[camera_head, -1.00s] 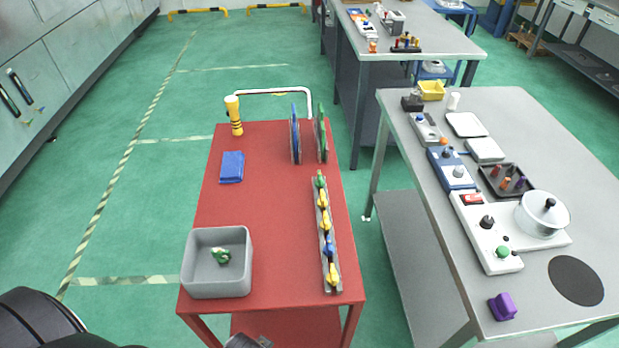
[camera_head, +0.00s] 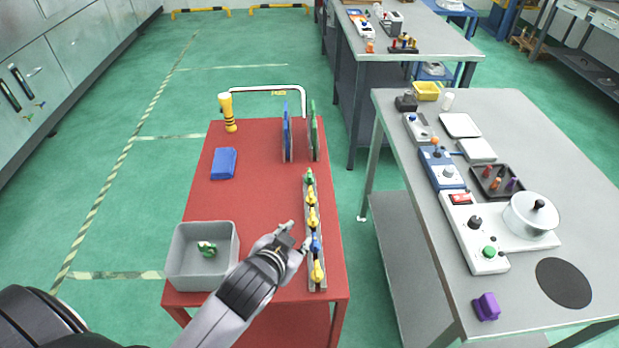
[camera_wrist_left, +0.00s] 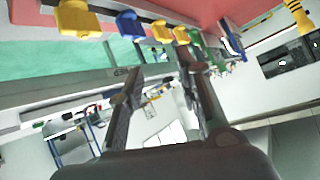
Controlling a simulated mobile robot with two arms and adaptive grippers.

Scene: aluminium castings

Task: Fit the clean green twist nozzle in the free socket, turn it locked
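A green nozzle-like piece (camera_head: 207,250), with paler parts, lies in the grey bin (camera_head: 231,268) at the red cart's front left. A grey rail (camera_head: 322,285) along the cart's right side carries a green nozzle (camera_head: 309,177), several yellow nozzles (camera_head: 317,271) and a blue nozzle (camera_head: 315,243). I cannot make out a free socket. My left gripper (camera_head: 294,234) is open and empty, above the cart between bin and rail, close to the blue nozzle in the picture. In the left wrist view its fingers (camera_wrist_left: 160,62) are apart, with the rail's nozzles beyond. My right gripper is out of view.
On the red cart (camera_head: 255,160), blue and green upright panels (camera_head: 287,133) stand at the back right. A grey table (camera_head: 410,200) with several devices stands right, across a gap.

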